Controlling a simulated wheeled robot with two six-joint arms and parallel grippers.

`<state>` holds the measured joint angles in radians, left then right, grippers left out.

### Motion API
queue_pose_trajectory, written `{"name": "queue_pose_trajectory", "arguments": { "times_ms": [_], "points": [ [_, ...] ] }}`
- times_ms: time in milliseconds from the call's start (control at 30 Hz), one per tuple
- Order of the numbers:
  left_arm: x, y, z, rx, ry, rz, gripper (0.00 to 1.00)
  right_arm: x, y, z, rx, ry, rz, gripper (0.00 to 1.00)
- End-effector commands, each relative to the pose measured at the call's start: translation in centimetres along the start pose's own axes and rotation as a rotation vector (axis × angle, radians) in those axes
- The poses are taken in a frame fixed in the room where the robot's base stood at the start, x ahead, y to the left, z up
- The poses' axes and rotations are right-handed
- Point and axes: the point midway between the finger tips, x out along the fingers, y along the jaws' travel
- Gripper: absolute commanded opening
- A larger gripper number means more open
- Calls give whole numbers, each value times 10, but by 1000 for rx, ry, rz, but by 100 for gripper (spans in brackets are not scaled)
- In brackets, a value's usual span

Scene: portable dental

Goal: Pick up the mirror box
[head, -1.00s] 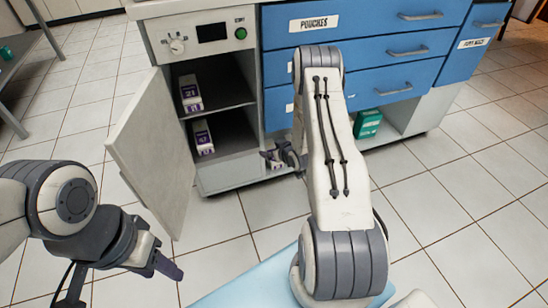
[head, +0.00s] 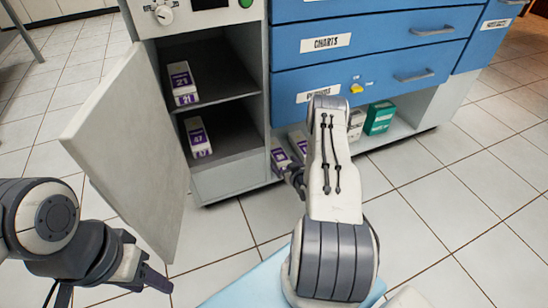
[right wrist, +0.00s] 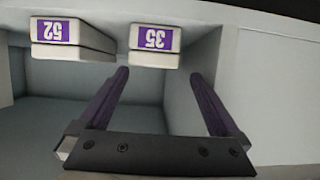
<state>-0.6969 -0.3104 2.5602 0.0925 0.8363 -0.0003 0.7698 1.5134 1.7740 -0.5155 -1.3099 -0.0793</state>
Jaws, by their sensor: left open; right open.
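No box reads as "mirror", so I cannot tell which one is the mirror box. White boxes with purple number labels stand in the cabinet: one on the upper shelf (head: 182,83), one on the lower shelf (head: 198,138). More sit in the low bay near my right gripper (head: 291,174). The right wrist view shows two such boxes, a left one (right wrist: 70,38) and a right one (right wrist: 153,45), with inverted labels. My right gripper, also in that view (right wrist: 160,76), is open and empty, its fingers below the right box. My left gripper (head: 155,282) is open and empty.
The cabinet door (head: 130,150) hangs open between my left gripper and the shelves. Blue drawers (head: 400,55) are above the low bay. A green box (head: 379,117) and a white box (head: 356,123) stand further right. Tiled floor is clear at right.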

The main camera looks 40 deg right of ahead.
Motion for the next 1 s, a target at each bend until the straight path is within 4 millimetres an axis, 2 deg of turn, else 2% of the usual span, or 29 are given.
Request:
{"name": "queue_pose_trajectory", "arguments": {
  "times_ms": [33, 267, 500, 600, 933, 967, 1000],
  "points": [
    [9, -1, 1, 0, 0, 0, 50, 9, 4, 6, 1, -2, 4, 100],
    [19, -1, 1, 0, 0, 0, 50, 23, 6, 8, 8, -13, 7, 100],
    [50, -4, 3, 0, 0, 0, 50, 53, 5, 12, 6, -13, 4, 100],
    [57, -4, 3, 0, 0, 0, 50, 65, 5, 11, 6, -13, 3, 100],
    [57, -4, 3, 0, 0, 0, 50, 71, 5, 4, 6, -11, 5, 100],
    [57, -4, 3, 0, 0, 0, 50, 71, 5, 4, 6, -10, 5, 92],
    [57, -4, 3, 0, 0, 0, 50, 71, 5, 4, 6, -9, 5, 77]
  ]
}}
